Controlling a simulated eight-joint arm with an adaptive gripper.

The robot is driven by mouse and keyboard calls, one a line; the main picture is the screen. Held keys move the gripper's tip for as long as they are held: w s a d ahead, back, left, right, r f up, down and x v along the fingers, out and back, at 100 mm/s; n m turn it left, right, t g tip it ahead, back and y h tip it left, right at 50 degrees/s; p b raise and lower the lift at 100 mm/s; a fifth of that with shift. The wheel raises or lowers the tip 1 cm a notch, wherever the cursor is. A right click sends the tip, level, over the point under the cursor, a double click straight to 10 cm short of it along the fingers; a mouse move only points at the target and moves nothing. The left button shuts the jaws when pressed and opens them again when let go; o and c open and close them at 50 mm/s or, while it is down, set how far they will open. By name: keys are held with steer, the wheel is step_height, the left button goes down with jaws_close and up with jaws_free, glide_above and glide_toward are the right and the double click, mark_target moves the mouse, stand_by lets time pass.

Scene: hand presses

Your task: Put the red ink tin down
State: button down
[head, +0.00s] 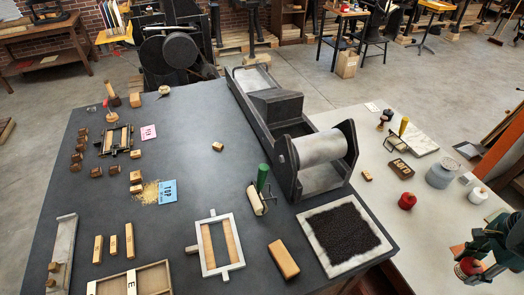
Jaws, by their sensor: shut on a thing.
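My gripper (468,258) is at the lower right edge of the head view, over the pale side table. It is shut on a red, round thing, which looks like the red ink tin (468,268). The fingers partly cover it, and I cannot tell whether its base touches the table. Another small red container (407,201) stands on the pale table (378,155), to the upper left of my gripper. A whitish container with some red (479,195) stands above my gripper in the picture.
A grey canister (440,174) stands between the two small containers. Farther back are a dark type block (400,168), a marble slab (414,139) and a wooden-handled tool (384,119). The pale table left of my gripper looks clear. The dark table with the press (320,147) is farther left.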

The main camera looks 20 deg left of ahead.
step_height(320, 180, up, 27)
steer(key=w+a+r+n+p, duration=0.1)
steer(key=w+a+n+p, duration=0.1)
steer(key=w+a, duration=0.5)
steer(key=w+a+r+n+p, duration=0.1)
steer(key=w+a+n+p, duration=0.2)
steer(key=a, duration=0.8)
steer(key=w+a+r+n+p, duration=0.1)
steer(key=w+a+n, duration=0.1)
steer(key=w+a, duration=0.55)
steer(key=s+a+f+n+p, duration=0.1)
steer(key=s+a+n+p, duration=0.15)
steer(key=a, duration=1.55)
steer(key=s+a+n+p, duration=0.1)
steer(key=a+n+p, duration=0.3)
steer(key=a, duration=1.5)
steer(key=s+a+f+n+p, duration=0.1)
steer(key=s+a+n, duration=0.1)
steer(key=s+a, duration=0.35)
steer(key=s+a+n+p, duration=0.1)
steer(key=s+a, duration=0.1)
steer(key=a, duration=0.6)
steer(key=s+a+f+n+p, duration=0.1)
steer(key=s+a+n, duration=0.1)
steer(key=s+a, duration=0.35)
step_height(320, 180, down, 18)
steer(key=w+a, duration=0.1)
steer(key=a, duration=0.1)
steer(key=shift+w+a, duration=0.15)
steer(key=shift+w, duration=0.1)
